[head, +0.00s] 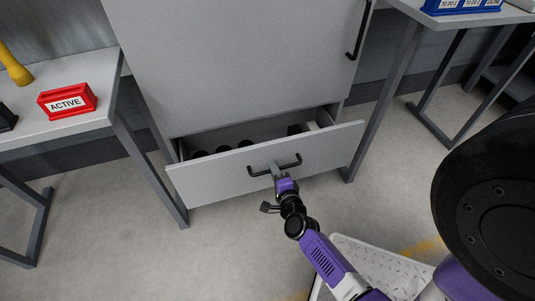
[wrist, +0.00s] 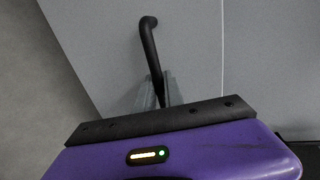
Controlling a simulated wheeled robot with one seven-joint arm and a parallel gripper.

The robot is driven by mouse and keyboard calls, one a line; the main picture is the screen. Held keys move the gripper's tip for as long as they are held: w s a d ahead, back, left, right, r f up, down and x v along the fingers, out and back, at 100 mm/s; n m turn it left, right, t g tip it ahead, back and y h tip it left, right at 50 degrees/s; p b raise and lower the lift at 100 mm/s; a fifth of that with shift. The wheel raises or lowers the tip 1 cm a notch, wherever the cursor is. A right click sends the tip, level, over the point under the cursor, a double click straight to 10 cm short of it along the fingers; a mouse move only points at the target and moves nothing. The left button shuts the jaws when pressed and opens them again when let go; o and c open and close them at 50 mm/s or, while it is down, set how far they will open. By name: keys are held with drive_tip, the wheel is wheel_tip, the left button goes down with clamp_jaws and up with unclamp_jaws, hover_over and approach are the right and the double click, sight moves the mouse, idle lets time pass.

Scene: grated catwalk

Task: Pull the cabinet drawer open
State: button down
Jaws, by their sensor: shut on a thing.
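The grey cabinet (head: 230,60) stands in the middle of the head view. Its bottom drawer (head: 220,180) is pulled part of the way out, and dark round items show inside it. A black bar handle (head: 291,162) is fixed across the drawer front. My gripper (head: 275,170) is at the middle of this handle, shut on it. In the wrist view the handle (wrist: 149,45) runs down between the two grey fingers (wrist: 158,92). The fingertips' exact contact with the handle is partly hidden.
A table with a red ACTIVE box (head: 68,101) and a yellow object (head: 14,66) stands at the left. Another table with a blue bin (head: 460,5) stands at the right. A black door handle (head: 359,30) is above the drawer. The floor (head: 230,245) before the drawer is clear.

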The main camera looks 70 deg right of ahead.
drive_tip(key=f+v, duration=0.1)
drive_tip(key=v, duration=0.7)
drive_tip(key=shift+s+a+f, duration=0.25)
drive_tip(key=shift+a+f, duration=0.1)
drive_tip(key=shift+f, duration=0.05)
drive_tip(key=c, duration=1.5)
unclamp_jaws()
drive_tip(key=shift+o, duration=0.2)
drive_tip(key=shift+p, duration=0.3)
drive_tip(key=p+v, duration=0.2)
drive_tip(key=v, duration=0.5)
drive_tip(key=shift+s+a, duration=0.25)
drive_tip(key=shift+a, duration=0.05)
drive_tip(key=shift+r, duration=0.1)
